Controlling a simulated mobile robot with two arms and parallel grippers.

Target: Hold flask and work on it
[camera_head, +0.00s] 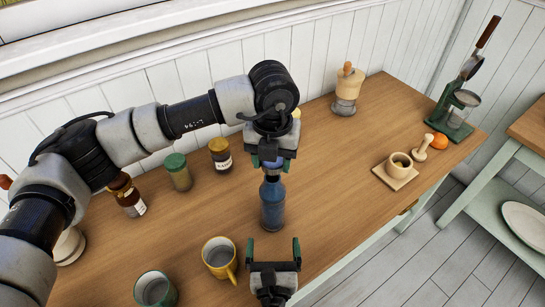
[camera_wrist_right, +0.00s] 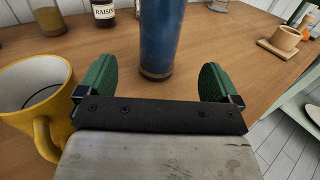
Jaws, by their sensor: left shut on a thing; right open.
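The flask (camera_head: 272,204) is a blue cylinder standing upright on the wooden table in the head view. My left gripper (camera_head: 269,165) is above it, shut on its top; the gripper hides part of the top. My right gripper (camera_head: 274,247) is open and empty, on the near side of the flask and apart from it. In the right wrist view the flask (camera_wrist_right: 157,38) shows its lower part beyond and between the two green fingers of the right gripper (camera_wrist_right: 157,85).
A yellow mug (camera_head: 219,258) stands close left of my right gripper, with a green mug (camera_head: 155,289) farther left. A mortar (camera_head: 397,166), pestle, orange and juicer are at the right. The table between is clear.

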